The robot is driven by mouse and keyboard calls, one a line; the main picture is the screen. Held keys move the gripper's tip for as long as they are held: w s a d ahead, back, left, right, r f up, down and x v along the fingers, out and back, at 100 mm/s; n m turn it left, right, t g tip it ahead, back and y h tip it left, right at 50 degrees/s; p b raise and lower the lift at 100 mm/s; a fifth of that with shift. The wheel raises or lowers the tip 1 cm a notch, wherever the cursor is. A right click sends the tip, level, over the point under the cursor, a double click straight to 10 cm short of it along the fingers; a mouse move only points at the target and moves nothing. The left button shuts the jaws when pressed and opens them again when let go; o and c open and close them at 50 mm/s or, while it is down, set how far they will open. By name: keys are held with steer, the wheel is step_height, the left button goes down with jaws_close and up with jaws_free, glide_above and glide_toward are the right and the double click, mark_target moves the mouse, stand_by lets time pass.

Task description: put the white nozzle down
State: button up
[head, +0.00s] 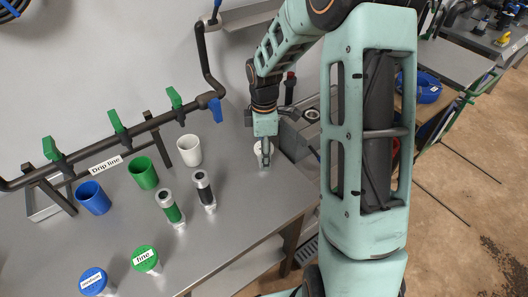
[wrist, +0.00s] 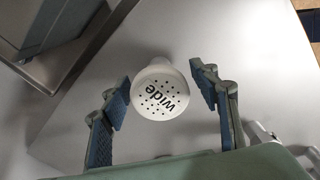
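The white nozzle (wrist: 160,92) is in the middle of the wrist view, its round face with holes and the word "wide" turned to the camera. My gripper (wrist: 163,88) has one blue-padded finger on each side of it. Narrow gaps show between the pads and the nozzle, so the gripper looks open around it. In the head view the nozzle (head: 258,150) is partly hidden behind my gripper (head: 264,158), low over the right part of the grey table (head: 235,205). It looks upright on the table, but its base is hidden.
A drip line pipe (head: 133,131) with green valves runs along the back. Blue (head: 93,198), green (head: 144,173) and white (head: 189,150) cups stand before it. Green-banded (head: 170,208) and dark-banded (head: 204,190) fittings, a blue nozzle (head: 93,281) and a green nozzle (head: 145,260) stand nearer.

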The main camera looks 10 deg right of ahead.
steer(key=shift+r, duration=0.1)
step_height(320, 180, up, 12)
steer(key=shift+r+p, duration=0.1)
steer(key=shift+p, duration=0.4)
stand_by(0.5)
